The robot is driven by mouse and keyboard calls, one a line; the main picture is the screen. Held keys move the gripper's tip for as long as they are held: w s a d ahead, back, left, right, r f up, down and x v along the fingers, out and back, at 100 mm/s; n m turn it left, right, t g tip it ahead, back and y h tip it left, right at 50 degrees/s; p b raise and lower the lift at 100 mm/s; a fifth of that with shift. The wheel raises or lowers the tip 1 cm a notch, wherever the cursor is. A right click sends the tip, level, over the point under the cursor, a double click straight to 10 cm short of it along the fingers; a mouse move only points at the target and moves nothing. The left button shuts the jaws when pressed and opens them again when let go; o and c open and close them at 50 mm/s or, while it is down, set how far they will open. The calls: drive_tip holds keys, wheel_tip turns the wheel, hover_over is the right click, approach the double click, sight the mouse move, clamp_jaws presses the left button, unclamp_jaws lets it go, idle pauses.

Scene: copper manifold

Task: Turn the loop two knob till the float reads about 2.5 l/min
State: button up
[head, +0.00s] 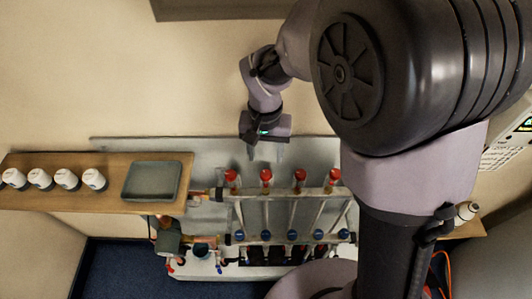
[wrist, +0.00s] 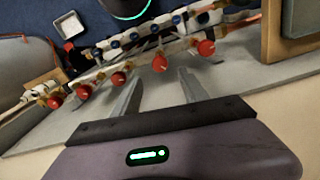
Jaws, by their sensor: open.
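The manifold (head: 283,193) is mounted on a grey back plate, with a row of red knobs along its upper bar. The second red knob from the left (head: 266,175) also shows in the wrist view (wrist: 160,63), in line with the gap between my fingers. I cannot read any loop label, and no float scale is legible. My gripper (head: 265,153) is open and empty, above that knob in the head view. In the wrist view my two fingers (wrist: 160,79) stand apart, the tips short of the knob. My arm hides the manifold's right end in the head view.
Blue knobs (head: 292,235) line the lower bar. A neighbouring red knob (wrist: 206,47) is close to the right finger in the wrist view. A wooden shelf (head: 110,200) at left carries a grey tray (head: 153,181) and several white round parts (head: 67,179).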

sight(266, 173)
wheel_tip(266, 173, down, 8)
drive_tip(key=shift+f+b, duration=0.25)
drive_tip(key=shift+b, duration=0.55)
clamp_jaws()
